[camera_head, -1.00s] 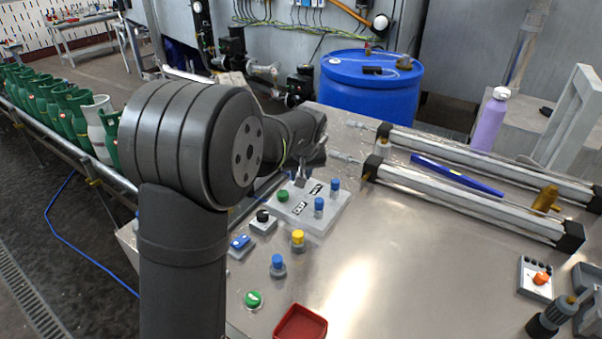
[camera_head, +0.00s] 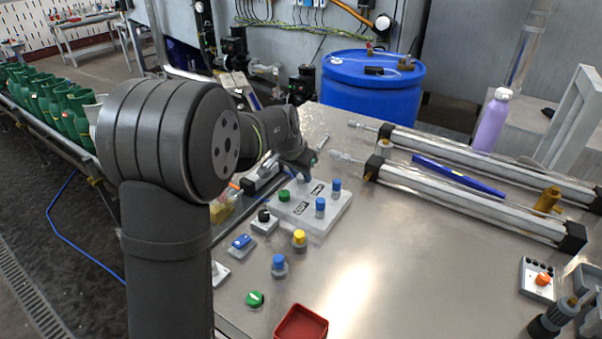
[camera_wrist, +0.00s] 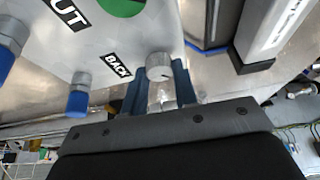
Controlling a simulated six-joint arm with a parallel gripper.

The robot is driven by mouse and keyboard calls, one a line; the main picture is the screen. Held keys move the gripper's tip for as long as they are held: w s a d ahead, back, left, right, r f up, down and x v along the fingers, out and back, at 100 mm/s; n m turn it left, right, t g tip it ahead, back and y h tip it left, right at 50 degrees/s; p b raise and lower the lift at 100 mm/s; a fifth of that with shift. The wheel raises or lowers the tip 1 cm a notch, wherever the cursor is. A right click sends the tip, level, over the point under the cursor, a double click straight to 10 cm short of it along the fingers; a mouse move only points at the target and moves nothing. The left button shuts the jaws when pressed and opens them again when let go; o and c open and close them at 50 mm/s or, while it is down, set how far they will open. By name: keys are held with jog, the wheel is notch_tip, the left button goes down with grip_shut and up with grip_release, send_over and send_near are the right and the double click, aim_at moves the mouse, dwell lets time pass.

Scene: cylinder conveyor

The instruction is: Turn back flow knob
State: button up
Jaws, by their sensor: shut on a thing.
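The back flow knob (camera_wrist: 159,66) is a round light grey knob beside the black "BACK" label (camera_wrist: 116,66) on a pale control panel (camera_wrist: 130,40) in the wrist view. My gripper (camera_wrist: 160,90) has its blue fingers on either side of this knob and is shut on it. In the head view my gripper (camera_head: 297,168) is at the far edge of the panel (camera_head: 322,217), where the knob is hard to make out. The panel also bears a green knob (camera_head: 284,196) and two blue-capped knobs (camera_head: 337,186) (camera_head: 320,206).
Several buttons, including a yellow-topped one (camera_head: 299,238), stand in front of the panel. A red tray (camera_head: 301,324) lies at the near edge. Two long pneumatic cylinders (camera_head: 470,207) lie to the right. A blue barrel (camera_head: 371,85) stands behind. The table's middle is bare.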

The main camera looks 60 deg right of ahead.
jog(key=shift+m, duration=0.3)
jog(key=o, duration=1)
jog(key=v, duration=1.7)
jog(key=shift+w+r, duration=0.25)
